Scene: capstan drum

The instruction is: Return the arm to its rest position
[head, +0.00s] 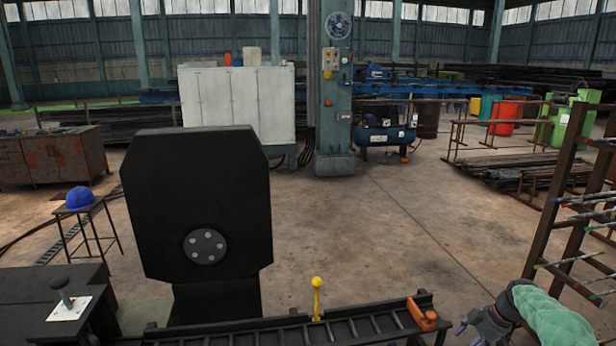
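My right arm, in a green cover, comes in at the lower right of the head view. Its grey gripper (470,332) is at the bottom edge, just right of the black rack and the orange block on it. The gripper is small and partly cut off, so I cannot tell whether it is open or shut. Nothing is clearly seen in it. My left gripper is not in view. A large black machine housing (200,175) with a round grey bolted flange (205,246) stands left of centre.
A black slatted rack (350,328) runs along the front, with a yellow lever (317,298) and an orange block (428,319). A joystick (62,292) is at lower left. A blue cap (80,198) lies on a stool. A bar rack (560,205) stands right. The middle floor is clear.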

